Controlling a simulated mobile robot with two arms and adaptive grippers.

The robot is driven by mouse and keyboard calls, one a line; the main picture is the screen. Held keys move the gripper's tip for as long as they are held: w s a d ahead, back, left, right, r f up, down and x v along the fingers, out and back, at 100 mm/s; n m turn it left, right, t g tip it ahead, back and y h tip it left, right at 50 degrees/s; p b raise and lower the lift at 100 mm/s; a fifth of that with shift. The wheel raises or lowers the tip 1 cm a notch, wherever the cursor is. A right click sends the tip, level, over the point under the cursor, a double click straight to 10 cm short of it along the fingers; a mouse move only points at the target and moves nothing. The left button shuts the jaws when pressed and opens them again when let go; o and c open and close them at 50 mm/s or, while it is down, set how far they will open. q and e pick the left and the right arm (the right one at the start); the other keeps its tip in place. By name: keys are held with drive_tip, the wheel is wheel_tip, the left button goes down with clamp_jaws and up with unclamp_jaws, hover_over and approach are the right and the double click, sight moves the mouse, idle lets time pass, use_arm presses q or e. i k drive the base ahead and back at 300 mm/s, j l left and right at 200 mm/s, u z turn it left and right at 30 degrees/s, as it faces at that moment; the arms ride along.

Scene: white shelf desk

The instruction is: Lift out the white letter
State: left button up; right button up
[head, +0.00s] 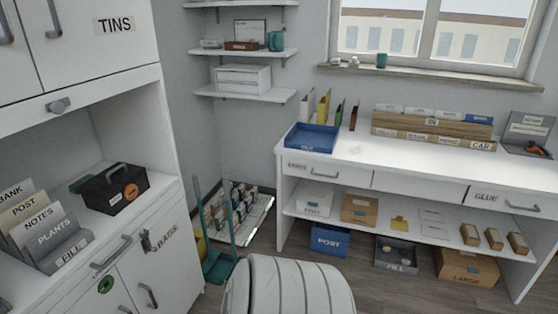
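Several white papers (419,113) stand upright in the back row of the wooden rack (400,132) on the white desk, next to a blue one. I cannot tell which of these, if any, is the white letter. A blue tray marked OUT (310,148) sits at the left end of the desk, and its inside looks empty. A blue box marked POST (329,240) stands on the floor under the desk. Its contents are too small to tell. Neither of my grippers is in view.
The white desk top (400,166) is mostly clear in front of the rack. A lower shelf (375,224) carries small boxes and cards. Boxes stand on the floor.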

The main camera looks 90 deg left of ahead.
sight(26, 231)
drive_tip(key=j+u, duration=0.25)
drive_tip(key=u, duration=0.15)
drive_tip(key=j+u, duration=0.3)
drive_tip(key=u, duration=0.15)
drive_tip(key=j+u, duration=0.25)
drive_tip(key=u, duration=0.15)
drive_tip(key=i+j+u, duration=0.1)
drive_tip(key=u, duration=0.35)
drive_tip(key=i+j, duration=0.05)
drive_tip(key=j, duration=0.05)
